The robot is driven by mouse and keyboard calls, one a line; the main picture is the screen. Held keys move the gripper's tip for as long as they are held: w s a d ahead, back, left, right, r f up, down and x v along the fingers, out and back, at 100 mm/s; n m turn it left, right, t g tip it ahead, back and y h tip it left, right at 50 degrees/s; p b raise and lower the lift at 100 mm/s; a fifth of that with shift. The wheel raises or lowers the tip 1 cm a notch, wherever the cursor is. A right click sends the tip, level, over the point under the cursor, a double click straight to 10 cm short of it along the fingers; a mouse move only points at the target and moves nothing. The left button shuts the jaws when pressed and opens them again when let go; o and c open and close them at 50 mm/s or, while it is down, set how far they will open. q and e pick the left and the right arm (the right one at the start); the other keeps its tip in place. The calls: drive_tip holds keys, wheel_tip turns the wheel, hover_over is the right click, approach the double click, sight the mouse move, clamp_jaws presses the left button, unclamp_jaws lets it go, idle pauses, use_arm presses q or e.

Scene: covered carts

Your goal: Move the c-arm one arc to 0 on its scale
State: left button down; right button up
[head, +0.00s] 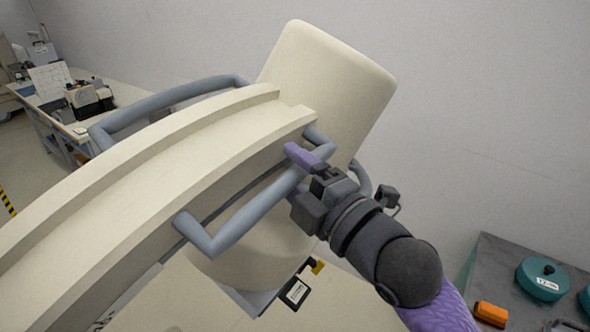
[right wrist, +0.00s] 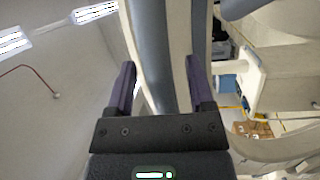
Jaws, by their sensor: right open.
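The c-arm's arc (head: 150,175) is a thick cream curved beam running from the lower left up to a cream block-shaped head (head: 330,85). A grey-blue handle (head: 240,222) stands out from its near side, and a second grey-blue handle (head: 165,98) is on its far side. My right gripper (head: 303,172) is at the upper end of the near handle. In the right wrist view its purple fingers (right wrist: 160,88) are apart, with a grey-blue bar (right wrist: 152,50) seen between them; contact is unclear. The scale cannot be read. My left gripper is out of view.
A grey cart (head: 490,262) with teal round items (head: 543,278) and an orange box (head: 491,313) stands at the lower right. A bench (head: 110,97) with equipment is at the far left. A plain wall is behind the arc.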

clamp_jaws()
drive_tip(key=shift+f, duration=0.1)
idle(1.2)
